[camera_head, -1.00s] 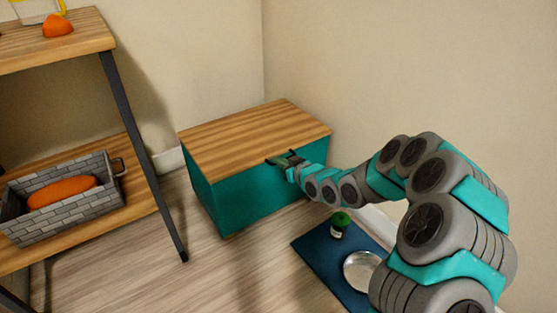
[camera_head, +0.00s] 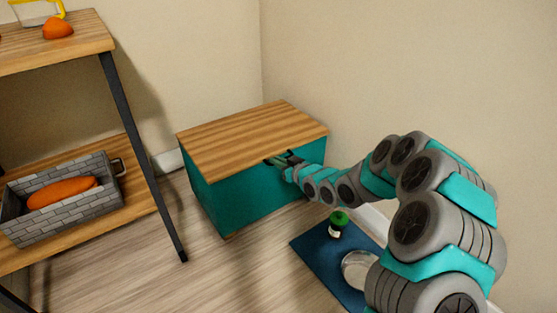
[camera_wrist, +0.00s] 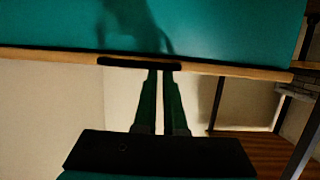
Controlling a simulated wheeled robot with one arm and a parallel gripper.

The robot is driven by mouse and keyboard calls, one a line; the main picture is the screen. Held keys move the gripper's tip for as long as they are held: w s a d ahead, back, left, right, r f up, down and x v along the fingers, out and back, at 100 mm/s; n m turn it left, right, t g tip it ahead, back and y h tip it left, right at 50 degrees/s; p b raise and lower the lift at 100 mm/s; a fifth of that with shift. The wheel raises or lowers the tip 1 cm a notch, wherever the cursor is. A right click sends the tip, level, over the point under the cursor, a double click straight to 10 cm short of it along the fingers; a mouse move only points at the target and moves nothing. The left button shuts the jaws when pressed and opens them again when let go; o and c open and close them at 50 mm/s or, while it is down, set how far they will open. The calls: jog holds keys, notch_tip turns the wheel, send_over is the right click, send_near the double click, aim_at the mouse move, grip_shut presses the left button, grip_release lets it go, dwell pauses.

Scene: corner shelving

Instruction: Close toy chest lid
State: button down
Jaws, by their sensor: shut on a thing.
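The toy chest (camera_head: 240,199) is a teal box in the corner with a striped wooden lid (camera_head: 250,138). The lid lies flat over the box, and no gap shows under its visible edges. My gripper (camera_head: 280,160) is at the lid's front edge, toward the right. In the wrist view, the lid's wooden edge (camera_wrist: 240,70) crosses the teal chest front (camera_wrist: 240,30). A dark handle (camera_wrist: 130,62) sits on that edge. My gripper's green fingers (camera_wrist: 160,74) are close together and shut on the handle; the exact contact is dark.
A wooden shelf unit (camera_head: 85,40) with dark legs stands at left, bearing a grey brick-patterned basket (camera_head: 70,212) with an orange thing inside. A blue mat (camera_head: 315,255) on the floor holds a green-capped jar (camera_head: 337,228) and a metal bowl (camera_head: 357,262). Walls stand close behind and right.

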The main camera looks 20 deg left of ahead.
jog(key=s+d+f+p, duration=0.1)
jog(key=s+d+f, duration=0.3)
jog(key=d, duration=0.1)
jog(key=shift+s+d+p, duration=0.25)
jog(key=shift+s+p, duration=0.1)
jog(key=shift+s, duration=0.05)
jog(key=s+d+r+m+g+h+p, duration=0.25)
jog(key=s+d+r+h, duration=0.35)
jog(key=d, duration=0.6)
jog(key=s+d+r+m+g+h+p, duration=0.2)
jog(key=s+d+r+h+p, duration=0.2)
jog(key=s+d+r, duration=0.45)
jog(key=s+d+r+m+g+p, duration=0.1)
jog(key=s+d+r+g, duration=0.1)
jog(key=s, duration=0.8)
jog(key=s+d+r+m+g+p, duration=0.2)
jog(key=s+d+r, duration=0.2)
jog(key=s, duration=0.6)
jog(key=s+d+r+m+g+h+p, duration=0.1)
jog(key=s+d+r+m+g, duration=0.1)
jog(key=s+r, duration=0.4)
jog(key=s+d+g, duration=0.1)
jog(key=s, duration=0.3)
jog(key=shift+s+d+r+p, duration=0.2)
jog(key=shift+d+p, duration=0.2)
jog(key=shift+a, duration=0.1)
